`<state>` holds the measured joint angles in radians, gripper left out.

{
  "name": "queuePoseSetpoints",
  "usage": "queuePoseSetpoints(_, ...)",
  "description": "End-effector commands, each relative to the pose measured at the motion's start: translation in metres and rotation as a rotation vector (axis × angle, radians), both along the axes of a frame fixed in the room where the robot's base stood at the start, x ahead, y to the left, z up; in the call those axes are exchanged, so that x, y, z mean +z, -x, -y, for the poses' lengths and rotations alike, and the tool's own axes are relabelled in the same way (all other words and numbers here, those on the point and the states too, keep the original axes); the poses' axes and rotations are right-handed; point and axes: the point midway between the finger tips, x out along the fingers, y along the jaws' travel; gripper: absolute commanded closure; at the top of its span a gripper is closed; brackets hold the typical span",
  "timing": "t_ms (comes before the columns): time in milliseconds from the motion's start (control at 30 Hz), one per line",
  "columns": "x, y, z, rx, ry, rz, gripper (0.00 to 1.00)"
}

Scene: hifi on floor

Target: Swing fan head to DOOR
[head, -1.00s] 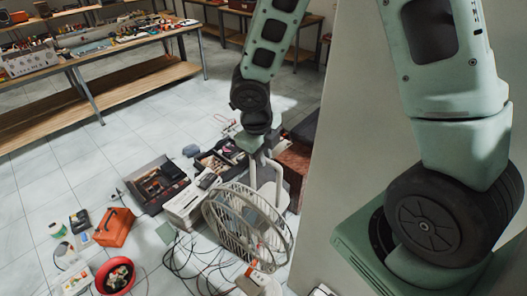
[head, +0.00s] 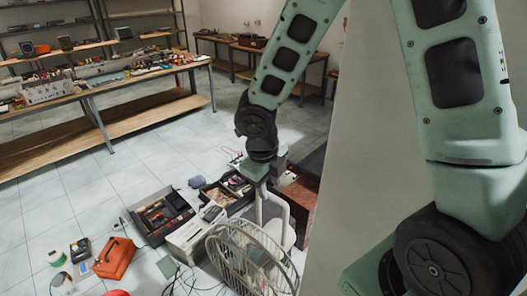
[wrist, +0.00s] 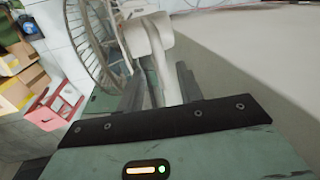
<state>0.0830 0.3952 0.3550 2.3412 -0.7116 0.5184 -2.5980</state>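The fan (head: 250,258) stands on the floor at the lower middle of the head view, its round beige wire cage facing the front left. Its cage also shows at the upper left of the wrist view (wrist: 88,45). My gripper (head: 268,205) points down behind the cage, at the pale housing at the back of the fan. In the wrist view my gripper's two dark fingers (wrist: 160,85) stand apart, with the pale fan part (wrist: 150,38) between and beyond them. I cannot tell whether either finger touches it. No DOOR label is readable.
An open toolbox (head: 160,215), a white box (head: 195,235) and an orange case (head: 115,258) lie left of the fan, with cables near its foot. A pale wall or panel (head: 365,150) stands close on the right. A workbench (head: 110,85) is at the back left, with clear tiles before it.

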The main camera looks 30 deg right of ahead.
Motion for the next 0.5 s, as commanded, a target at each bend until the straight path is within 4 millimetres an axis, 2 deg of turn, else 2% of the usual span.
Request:
queuePoseSetpoints(33, 0.012, -0.001, -0.001, -0.003, -0.001, 0.009, 0.64)
queuePoseSetpoints(300, 0.076, 0.003, -0.013, -0.003, 0.0, 0.009, 0.64)
queuePoseSetpoints(500, 0.115, 0.006, -0.021, 0.0, 0.0, 0.007, 0.64)
